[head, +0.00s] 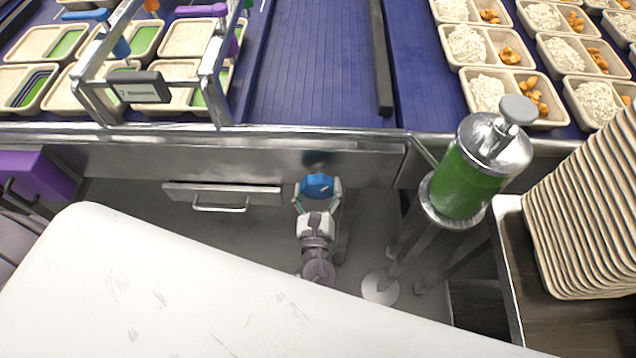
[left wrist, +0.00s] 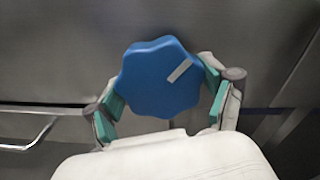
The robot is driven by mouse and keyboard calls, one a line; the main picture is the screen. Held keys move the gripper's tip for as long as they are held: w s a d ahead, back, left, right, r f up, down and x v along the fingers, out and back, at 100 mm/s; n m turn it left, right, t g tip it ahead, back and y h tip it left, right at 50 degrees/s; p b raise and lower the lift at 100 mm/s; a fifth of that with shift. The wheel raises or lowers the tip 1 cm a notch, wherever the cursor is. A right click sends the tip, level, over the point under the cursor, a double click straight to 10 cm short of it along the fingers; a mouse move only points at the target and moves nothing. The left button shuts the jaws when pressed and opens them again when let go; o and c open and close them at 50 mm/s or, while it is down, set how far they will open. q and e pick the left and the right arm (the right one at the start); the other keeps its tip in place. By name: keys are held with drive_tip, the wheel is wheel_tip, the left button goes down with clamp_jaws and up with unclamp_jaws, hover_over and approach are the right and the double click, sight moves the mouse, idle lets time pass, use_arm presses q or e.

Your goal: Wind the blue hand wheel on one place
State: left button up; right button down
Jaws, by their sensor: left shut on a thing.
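The blue hand wheel (head: 317,186) sits on the steel front panel below the conveyor. It has a scalloped rim and a pale grey mark on its face, which in the left wrist view (left wrist: 160,77) points to the upper right. My left gripper (head: 318,196) is shut on the wheel. Its green finger pads are on both sides of the rim, and it also shows in the left wrist view (left wrist: 162,100). My right gripper is not in view.
A steel drawer with a handle (head: 221,197) is left of the wheel. A green cylinder dispenser (head: 463,185) and a stack of trays (head: 585,215) stand to the right. A large white surface (head: 150,290) fills the lower left. Blue conveyors (head: 310,70) carry trays above.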

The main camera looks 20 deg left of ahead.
use_arm(q)
drive_tip(key=m+p, duration=0.2)
drive_tip(key=m, duration=0.3)
drive_tip(key=shift+s+m+p, duration=0.1)
drive_tip(key=shift+m+p, duration=0.3)
drive_tip(key=m+p, duration=0.1)
drive_tip(key=m, duration=0.2)
drive_tip(key=shift+p, duration=0.35)
drive_tip(key=shift+f+m, duration=0.1)
drive_tip(key=shift+m, duration=0.6)
drive_tip(key=o, duration=1)
drive_tip(key=v, duration=1.2)
